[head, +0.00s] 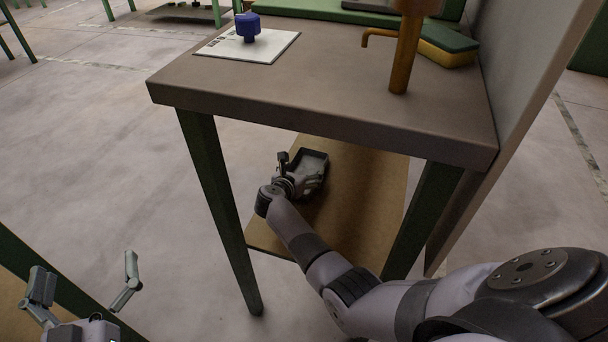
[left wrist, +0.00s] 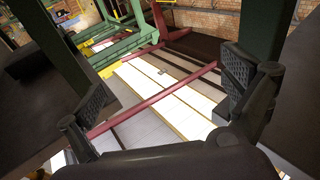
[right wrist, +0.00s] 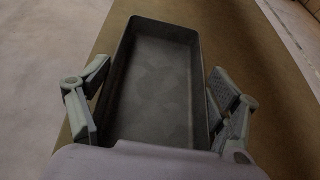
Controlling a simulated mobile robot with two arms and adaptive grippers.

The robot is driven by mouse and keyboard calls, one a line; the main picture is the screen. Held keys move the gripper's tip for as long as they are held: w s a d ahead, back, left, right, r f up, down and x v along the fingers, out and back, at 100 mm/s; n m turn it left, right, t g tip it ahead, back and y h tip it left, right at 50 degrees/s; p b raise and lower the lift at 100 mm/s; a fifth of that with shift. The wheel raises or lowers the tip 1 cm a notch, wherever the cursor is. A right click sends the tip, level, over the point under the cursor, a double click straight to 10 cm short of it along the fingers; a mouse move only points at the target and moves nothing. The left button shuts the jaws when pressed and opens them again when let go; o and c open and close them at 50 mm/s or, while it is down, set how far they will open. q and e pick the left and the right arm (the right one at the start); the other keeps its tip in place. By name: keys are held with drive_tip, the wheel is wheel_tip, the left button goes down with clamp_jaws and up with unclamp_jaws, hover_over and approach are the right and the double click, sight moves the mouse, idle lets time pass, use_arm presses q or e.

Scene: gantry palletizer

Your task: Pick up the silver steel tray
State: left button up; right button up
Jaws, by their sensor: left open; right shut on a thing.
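The silver steel tray (head: 314,162) is a grey, open, rectangular tray on the brown lower shelf (head: 368,190) under the table. In the right wrist view the tray (right wrist: 153,85) looks empty and lies between the two fingers. My right gripper (head: 300,168) reaches under the tabletop and is shut on the tray, with a finger along each long side. It also shows in the right wrist view (right wrist: 158,85). The gripper hides the tray's near end. My left gripper (head: 85,272) is open and empty at the lower left, away from the tray; its fingers are spread in the left wrist view (left wrist: 165,88).
The tabletop (head: 300,85) overhangs the shelf, and green legs (head: 222,205) stand either side of my right arm. On top are a blue knobbed piece (head: 248,26) on a white sheet, an orange post (head: 405,50) and a green-yellow block (head: 447,48). A grey panel stands right.

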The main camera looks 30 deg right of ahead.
drive_tip(key=c, duration=0.5)
drive_tip(key=shift+r, duration=0.1)
drive_tip(key=shift+c, duration=0.4)
